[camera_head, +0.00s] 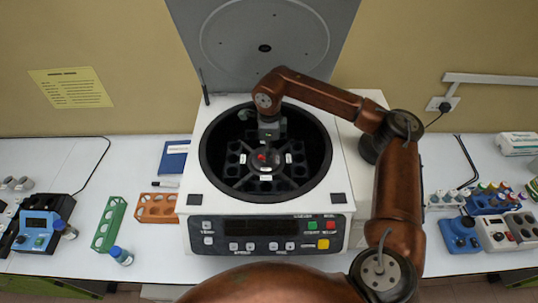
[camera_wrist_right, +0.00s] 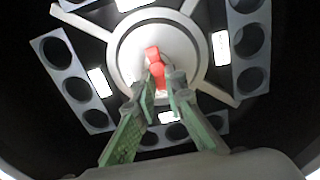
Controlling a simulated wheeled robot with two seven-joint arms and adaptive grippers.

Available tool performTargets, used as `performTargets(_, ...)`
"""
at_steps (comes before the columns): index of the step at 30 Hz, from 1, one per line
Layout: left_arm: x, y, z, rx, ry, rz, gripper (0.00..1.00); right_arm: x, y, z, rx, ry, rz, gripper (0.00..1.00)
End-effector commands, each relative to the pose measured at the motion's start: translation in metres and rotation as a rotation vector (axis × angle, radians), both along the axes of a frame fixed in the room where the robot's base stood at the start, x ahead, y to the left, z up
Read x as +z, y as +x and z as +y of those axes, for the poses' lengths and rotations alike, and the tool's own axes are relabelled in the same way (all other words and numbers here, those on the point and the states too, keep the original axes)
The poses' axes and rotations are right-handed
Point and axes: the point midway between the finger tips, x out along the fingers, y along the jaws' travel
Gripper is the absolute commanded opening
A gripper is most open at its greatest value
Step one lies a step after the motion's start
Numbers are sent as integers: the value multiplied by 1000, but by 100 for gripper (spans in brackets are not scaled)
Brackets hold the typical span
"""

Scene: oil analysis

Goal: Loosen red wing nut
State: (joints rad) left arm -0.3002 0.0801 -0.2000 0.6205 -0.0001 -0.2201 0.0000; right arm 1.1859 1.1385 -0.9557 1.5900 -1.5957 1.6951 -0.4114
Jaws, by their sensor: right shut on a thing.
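The red wing nut (camera_wrist_right: 154,60) sits at the middle of the round grey rotor hub (camera_wrist_right: 123,55) in the right wrist view. In the head view the red wing nut (camera_head: 262,157) shows as a small red spot inside the open centrifuge (camera_head: 210,200). My right gripper (camera_wrist_right: 163,84) reaches down into the bowl, with its green-padded fingers shut on the near wing of the nut. In the head view my right gripper (camera_head: 267,146) is over the rotor's centre, and its fingertips are hard to make out. My left gripper is not in view.
The centrifuge lid (camera_head: 265,45) stands open behind the bowl. Tube holders (camera_wrist_right: 75,85) with empty holes surround the hub. A green rack (camera_head: 108,225), an orange rack (camera_head: 156,208) and a blue-capped bottle (camera_head: 121,256) are on the table at left. Small instruments (camera_head: 497,234) stand at right.

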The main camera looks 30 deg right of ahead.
Motion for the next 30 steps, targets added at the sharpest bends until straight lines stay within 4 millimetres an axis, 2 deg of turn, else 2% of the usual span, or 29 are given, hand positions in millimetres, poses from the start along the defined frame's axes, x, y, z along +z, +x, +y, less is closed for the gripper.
performTargets(18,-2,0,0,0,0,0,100,2,1,0,42,2,-4,0)
performTargets(19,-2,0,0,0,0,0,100,2,1,0,42,2,-4,12)
performTargets(21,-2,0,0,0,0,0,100,2,1,0,41,1,-4,17)
performTargets(26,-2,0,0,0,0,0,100,1,1,0,41,1,-3,28)
performTargets(30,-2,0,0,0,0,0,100,1,1,0,40,0,-1,28)
